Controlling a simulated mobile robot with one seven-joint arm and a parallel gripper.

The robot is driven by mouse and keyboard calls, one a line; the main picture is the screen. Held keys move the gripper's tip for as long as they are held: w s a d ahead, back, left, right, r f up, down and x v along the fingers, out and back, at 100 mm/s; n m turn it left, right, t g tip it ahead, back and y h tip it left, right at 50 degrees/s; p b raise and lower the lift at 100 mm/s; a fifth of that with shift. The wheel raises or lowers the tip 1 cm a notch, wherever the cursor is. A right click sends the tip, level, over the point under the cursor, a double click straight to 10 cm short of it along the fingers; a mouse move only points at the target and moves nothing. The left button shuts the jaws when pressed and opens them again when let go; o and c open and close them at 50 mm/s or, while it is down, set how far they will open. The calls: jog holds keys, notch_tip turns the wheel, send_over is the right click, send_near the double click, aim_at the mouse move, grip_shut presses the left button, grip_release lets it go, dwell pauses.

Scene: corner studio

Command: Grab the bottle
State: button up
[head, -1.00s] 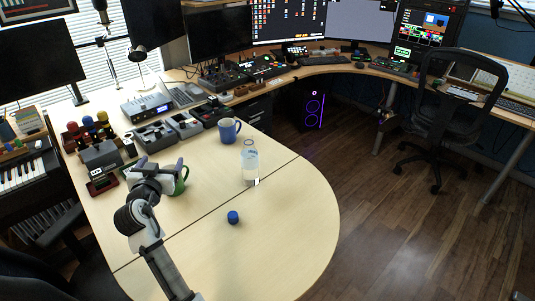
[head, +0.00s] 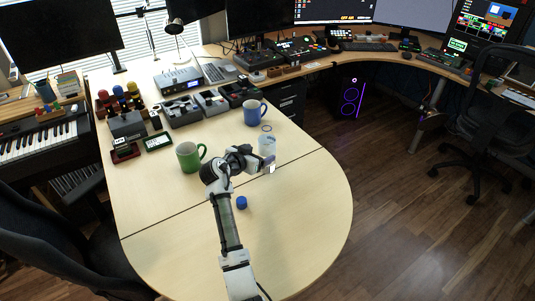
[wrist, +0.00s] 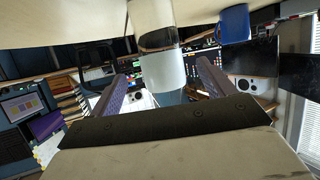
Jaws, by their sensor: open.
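The clear bottle (head: 267,145) stands upright on the wooden table, right of centre in the head view. My gripper (head: 262,163) is at the bottle's near left side and hides part of it. In the wrist view, which looks upside down, the bottle (wrist: 155,38) shows ahead, between the two fingers of my gripper (wrist: 160,72). The fingers are spread apart, with visible space on both sides of the bottle. I cannot tell from these views whether a finger touches it.
A green mug (head: 190,158) stands to the left and a blue mug (head: 254,113) behind the bottle. Desk gear (head: 180,82) fills the back left. The table's front right is clear.

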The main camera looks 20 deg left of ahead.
aim_at(267, 149)
jog(key=b+x, duration=0.1)
jog(key=x, duration=0.5)
jog(key=shift+w+f+b, duration=0.2)
jog(key=shift+w+b, duration=0.05)
jog(key=shift+b, duration=0.15)
jog(key=c, duration=1.2)
jog(key=shift+r, duration=0.1)
jog(key=shift+c, duration=0.3)
jog(key=shift+r, duration=0.1)
